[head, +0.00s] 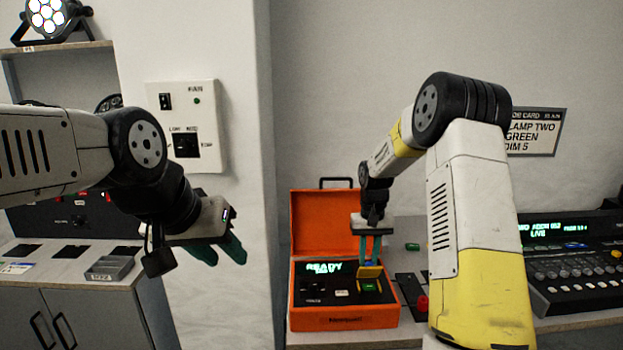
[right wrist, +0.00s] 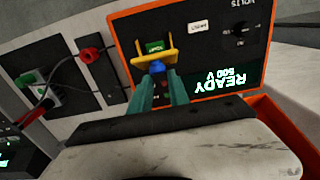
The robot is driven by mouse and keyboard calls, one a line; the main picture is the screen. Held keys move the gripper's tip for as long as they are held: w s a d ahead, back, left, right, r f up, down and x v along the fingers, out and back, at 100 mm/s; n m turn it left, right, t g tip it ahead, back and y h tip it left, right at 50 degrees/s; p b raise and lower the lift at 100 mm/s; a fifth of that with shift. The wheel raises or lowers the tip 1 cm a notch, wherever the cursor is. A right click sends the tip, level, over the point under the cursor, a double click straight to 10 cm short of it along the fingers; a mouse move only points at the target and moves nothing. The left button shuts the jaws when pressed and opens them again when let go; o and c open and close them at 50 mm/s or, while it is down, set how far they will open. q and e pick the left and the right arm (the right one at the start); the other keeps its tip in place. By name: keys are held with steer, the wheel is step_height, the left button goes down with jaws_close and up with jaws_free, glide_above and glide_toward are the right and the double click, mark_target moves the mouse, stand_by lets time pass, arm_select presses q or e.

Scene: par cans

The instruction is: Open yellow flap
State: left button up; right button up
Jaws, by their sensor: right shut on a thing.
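The yellow flap (head: 370,272) is on the panel of an open orange case (head: 340,320). It looks raised, and the green button (head: 369,287) shows beside it. In the right wrist view the yellow flap (right wrist: 172,55) stands by the green button (right wrist: 154,47). A blue tab (right wrist: 157,67) sits at the flap's edge. My right gripper (head: 371,258) is shut on this blue tab, with teal fingers on both sides of it (right wrist: 157,76). My left gripper (head: 232,247) hangs in front of the wall, away from the case; its finger gap is unclear.
The case's raised lid (head: 325,225) stands behind the panel. A black plate with a red knob (head: 421,303) lies to its right, then a control console (head: 575,270). A cabinet (head: 80,310) stands at the left. A fan switch plate (head: 187,125) is on the wall.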

steer(key=shift+w, duration=0.1)
steer(key=shift+w+f, duration=0.15)
steer(key=shift+w, duration=0.35)
steer(key=shift+w+f, duration=0.25)
steer(key=shift+w, duration=0.15)
steer(key=o, duration=0.7)
steer(key=shift+r, duration=0.15)
